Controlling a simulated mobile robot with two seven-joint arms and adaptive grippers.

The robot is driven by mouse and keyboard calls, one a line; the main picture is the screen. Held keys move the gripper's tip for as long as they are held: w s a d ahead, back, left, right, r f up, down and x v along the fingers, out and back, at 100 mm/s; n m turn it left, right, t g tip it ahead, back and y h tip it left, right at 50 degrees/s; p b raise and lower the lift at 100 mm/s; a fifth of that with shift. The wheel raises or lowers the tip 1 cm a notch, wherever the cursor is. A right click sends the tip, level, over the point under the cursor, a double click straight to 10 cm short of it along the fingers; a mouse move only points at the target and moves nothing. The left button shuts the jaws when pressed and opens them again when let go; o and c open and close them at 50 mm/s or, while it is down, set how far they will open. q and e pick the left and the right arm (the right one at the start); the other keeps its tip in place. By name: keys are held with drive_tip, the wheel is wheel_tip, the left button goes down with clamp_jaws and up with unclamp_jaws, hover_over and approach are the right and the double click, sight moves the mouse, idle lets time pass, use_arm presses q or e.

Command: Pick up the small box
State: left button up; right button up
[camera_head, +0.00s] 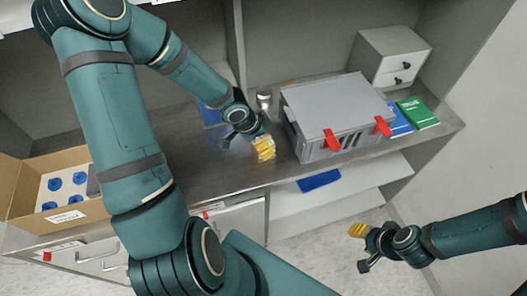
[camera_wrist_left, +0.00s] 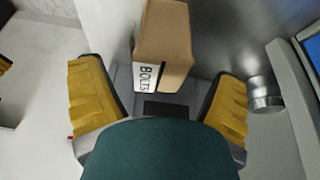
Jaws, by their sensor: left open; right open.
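The small box (camera_wrist_left: 165,35) is brown cardboard with a white label reading "BOLTS" and shows in the left wrist view. It stands ahead of my left gripper (camera_wrist_left: 160,90), its near end between the spread yellow fingers, with a gap on each side. In the head view my left gripper (camera_head: 262,148) is low over the counter, just left of the grey case; I cannot make out the small box there. My right gripper (camera_head: 358,244) is open and empty, over the floor in front of the counter.
A grey case with red latches (camera_head: 335,115) stands right of my left gripper. A metal cylinder (camera_head: 264,99) is behind it. A cardboard carton with blue-capped items (camera_head: 75,215) is at left. Blue and green books (camera_head: 418,113) and a drawer unit (camera_head: 390,55) are at right.

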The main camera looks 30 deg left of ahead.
use_arm(q)
drive_tip(key=shift+b+x, duration=0.8)
drive_tip(key=shift+x, duration=0.75)
use_arm(e)
wheel_tip(320, 180, down, 2)
drive_tip(key=shift+a+f, duration=0.1)
drive_tip(key=shift+f, duration=0.15)
use_arm(q)
drive_tip(key=c, duration=1.4)
drive_tip(key=shift+o, duration=0.2)
drive_tip(key=shift+r, duration=0.1)
wheel_tip(320, 180, up, 10)
drive_tip(key=p, duration=0.6)
drive_tip(key=shift+p, duration=0.3)
use_arm(e)
wheel_tip(320, 180, up, 7)
drive_tip(key=shift+d+r, duration=0.15)
drive_tip(key=shift+d, duration=0.05)
use_arm(q)
drive_tip(key=shift+s, duration=0.1)
use_arm(e)
drive_tip(key=shift+s, duration=0.15)
